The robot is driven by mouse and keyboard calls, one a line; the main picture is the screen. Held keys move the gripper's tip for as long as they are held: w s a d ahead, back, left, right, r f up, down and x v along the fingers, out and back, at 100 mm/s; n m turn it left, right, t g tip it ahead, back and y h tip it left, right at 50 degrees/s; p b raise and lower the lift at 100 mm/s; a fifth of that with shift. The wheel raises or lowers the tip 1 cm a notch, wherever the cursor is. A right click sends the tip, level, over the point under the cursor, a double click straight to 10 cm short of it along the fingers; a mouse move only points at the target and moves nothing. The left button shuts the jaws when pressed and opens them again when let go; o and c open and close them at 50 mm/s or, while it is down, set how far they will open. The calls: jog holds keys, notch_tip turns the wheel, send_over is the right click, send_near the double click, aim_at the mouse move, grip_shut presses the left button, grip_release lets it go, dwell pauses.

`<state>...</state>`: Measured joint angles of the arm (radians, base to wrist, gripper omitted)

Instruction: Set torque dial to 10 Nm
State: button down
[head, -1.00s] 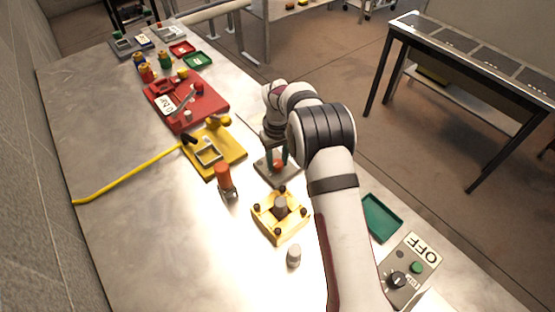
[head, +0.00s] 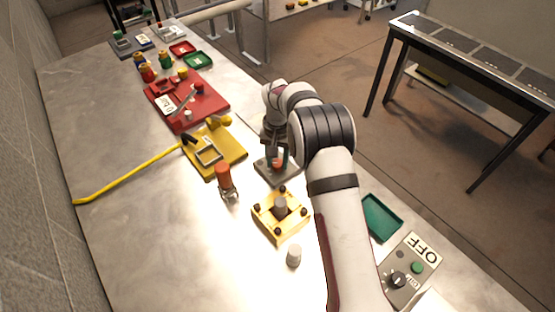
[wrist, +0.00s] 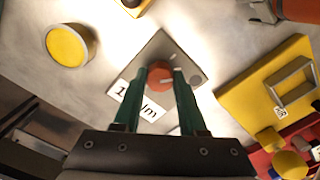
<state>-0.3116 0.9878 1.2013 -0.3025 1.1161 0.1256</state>
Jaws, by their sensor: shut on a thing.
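The torque dial is a small orange-red knob (head: 277,164) on a square grey plate (head: 265,172) at mid-table. In the wrist view the dial (wrist: 160,76) sits near the middle of the tilted plate (wrist: 165,47). My gripper (head: 277,155) has green fingers and reaches down onto the dial from above. In the wrist view my gripper (wrist: 160,78) is shut on the dial, one finger on each side. The dial's pointer setting cannot be read.
A yellow fixture (head: 268,222) stands just in front of the plate. A yellow plate (head: 233,158) with a frame lies behind. A green tray (head: 381,218) and a grey OFF switch box (head: 410,272) are at right.

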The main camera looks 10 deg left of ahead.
aim_at(278, 163)
jog(key=shift+m, duration=0.6)
jog(key=shift+c, duration=2.3)
grip_release()
jog(key=shift+r, duration=0.1)
notch_tip(278, 163, up, 16)
